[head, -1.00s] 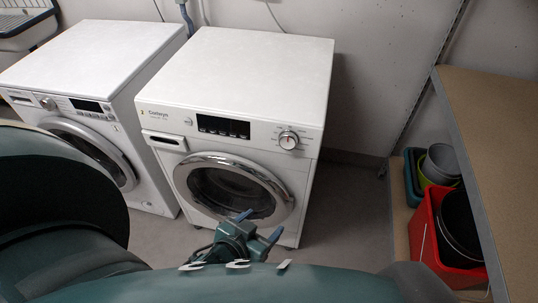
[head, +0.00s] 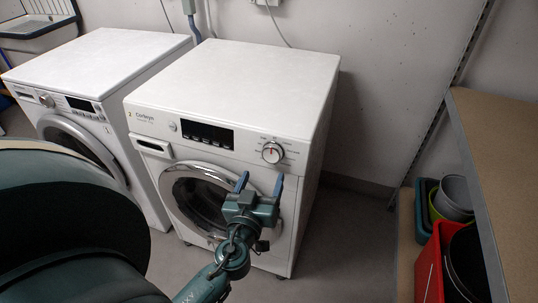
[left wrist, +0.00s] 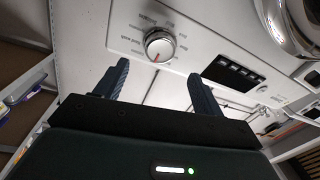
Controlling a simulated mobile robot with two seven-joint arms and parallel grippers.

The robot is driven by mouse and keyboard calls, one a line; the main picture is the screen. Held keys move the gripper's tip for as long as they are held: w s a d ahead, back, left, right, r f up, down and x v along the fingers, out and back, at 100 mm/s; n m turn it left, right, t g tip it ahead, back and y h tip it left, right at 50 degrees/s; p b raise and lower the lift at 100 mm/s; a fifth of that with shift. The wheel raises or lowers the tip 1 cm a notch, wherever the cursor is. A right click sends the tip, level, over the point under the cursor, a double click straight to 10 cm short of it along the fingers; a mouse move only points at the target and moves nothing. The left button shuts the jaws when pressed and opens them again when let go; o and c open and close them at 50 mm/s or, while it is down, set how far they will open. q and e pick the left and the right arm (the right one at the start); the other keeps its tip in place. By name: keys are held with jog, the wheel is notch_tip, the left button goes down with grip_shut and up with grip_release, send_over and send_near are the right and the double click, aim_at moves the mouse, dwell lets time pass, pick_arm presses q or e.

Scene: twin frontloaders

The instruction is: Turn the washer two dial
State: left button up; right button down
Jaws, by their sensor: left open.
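The right-hand white washer (head: 237,85) has a round silver dial (head: 272,152) with a red mark, at the right of its front panel. In the left wrist view the same dial (left wrist: 159,44) lies beyond the gap between the open fingers (left wrist: 158,70), apart from both. My right gripper is not in view.
A second white washer (head: 95,60) with its own dial (head: 46,100) stands on the left. The right washer's round door (head: 200,195) is below its panel.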

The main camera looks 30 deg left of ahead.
aim_at(271, 156)
pick_arm(q)
jog(key=p+x, duration=0.2)
jog(key=x, duration=0.5)
jog(key=shift+w, duration=0.3)
jog(key=shift+c, duration=0.3)
jog(key=c, duration=0.9)
